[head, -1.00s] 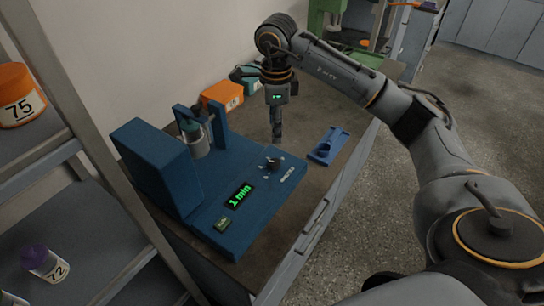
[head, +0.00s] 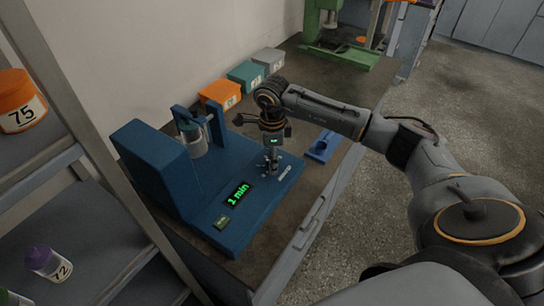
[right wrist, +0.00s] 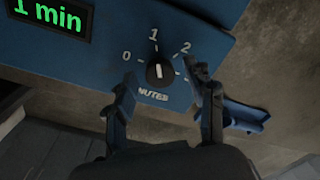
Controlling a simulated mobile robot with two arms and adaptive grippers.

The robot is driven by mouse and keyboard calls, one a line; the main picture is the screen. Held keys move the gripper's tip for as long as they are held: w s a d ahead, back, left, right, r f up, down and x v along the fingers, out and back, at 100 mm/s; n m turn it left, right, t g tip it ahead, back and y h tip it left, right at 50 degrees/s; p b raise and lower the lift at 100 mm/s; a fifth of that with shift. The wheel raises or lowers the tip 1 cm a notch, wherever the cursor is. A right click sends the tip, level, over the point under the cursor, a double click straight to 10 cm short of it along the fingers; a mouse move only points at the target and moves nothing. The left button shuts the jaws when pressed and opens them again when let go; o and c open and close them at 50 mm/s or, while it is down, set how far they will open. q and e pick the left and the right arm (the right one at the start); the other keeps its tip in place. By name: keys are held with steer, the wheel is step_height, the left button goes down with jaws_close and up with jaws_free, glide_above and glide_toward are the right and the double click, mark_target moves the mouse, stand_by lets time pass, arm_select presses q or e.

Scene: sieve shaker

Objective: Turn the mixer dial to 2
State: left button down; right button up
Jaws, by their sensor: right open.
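The blue mixer (head: 185,185) stands on the bench, with a jar (head: 194,138) held in its frame. Its green display (head: 238,194) reads "1 min". The dark dial (right wrist: 160,71) shows in the right wrist view, its white pointer line upright toward the 1 mark; marks 0, 1 and 2 are legible around it. My right gripper (right wrist: 161,90) is open, with one finger on each side of the dial, apparently not touching it. In the head view my right gripper (head: 271,166) hangs above the dial and hides it. My left gripper is not in view.
A blue holder (head: 322,146) lies on the bench right of the mixer. Orange (head: 220,94), teal (head: 246,75) and grey (head: 268,60) boxes line the wall. A green machine (head: 335,40) stands behind. A shelf with jars (head: 20,102) is at left.

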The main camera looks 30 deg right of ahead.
jaws_close()
steer(key=shift+m+b, duration=0.4)
steer(key=shift+m, duration=0.7)
steer(key=m+b, duration=0.1)
steer(key=m, duration=0.2)
steer(key=shift+m, duration=0.3)
steer(key=m, duration=0.5)
steer(key=shift+m+b, duration=0.35)
steer(key=shift+m, duration=0.05)
steer(key=shift+w, duration=0.1)
jaws_free()
